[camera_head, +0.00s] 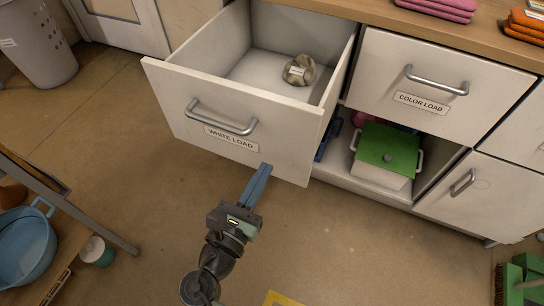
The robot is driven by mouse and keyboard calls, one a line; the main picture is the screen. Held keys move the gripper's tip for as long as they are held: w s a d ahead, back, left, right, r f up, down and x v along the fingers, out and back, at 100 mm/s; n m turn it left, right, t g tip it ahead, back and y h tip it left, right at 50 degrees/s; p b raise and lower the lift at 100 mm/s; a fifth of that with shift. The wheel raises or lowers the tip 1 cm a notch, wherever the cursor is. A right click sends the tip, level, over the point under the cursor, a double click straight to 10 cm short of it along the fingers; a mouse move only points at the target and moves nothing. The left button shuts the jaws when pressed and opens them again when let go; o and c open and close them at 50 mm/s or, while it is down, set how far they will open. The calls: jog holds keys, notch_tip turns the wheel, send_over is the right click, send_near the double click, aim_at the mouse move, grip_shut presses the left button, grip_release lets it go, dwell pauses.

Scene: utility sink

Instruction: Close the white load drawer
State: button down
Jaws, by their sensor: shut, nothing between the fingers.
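The white load drawer (170,112) is pulled well out of the cabinet. Its front carries a metal bar handle (221,117) and a "WHITE LOAD" label. A crumpled beige cloth-like item (299,70) with a tag lies inside, towards the back right. My gripper (265,168) is shut and empty, its blue fingers together. The fingertips are at the lower right part of the drawer front, below and right of the label. I cannot tell whether they touch it.
The "COLOR LOAD" drawer (444,84) to the right is shut. Below it, an open shelf holds a green-lidded box (387,147). A table with a blue basin (22,245) stands at the left. A grey basket (38,42) is at the upper left. Open floor surrounds my arm.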

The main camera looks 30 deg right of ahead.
aim_at(278, 145)
jog(key=shift+b+x, duration=0.5)
jog(key=shift+x, duration=2.05)
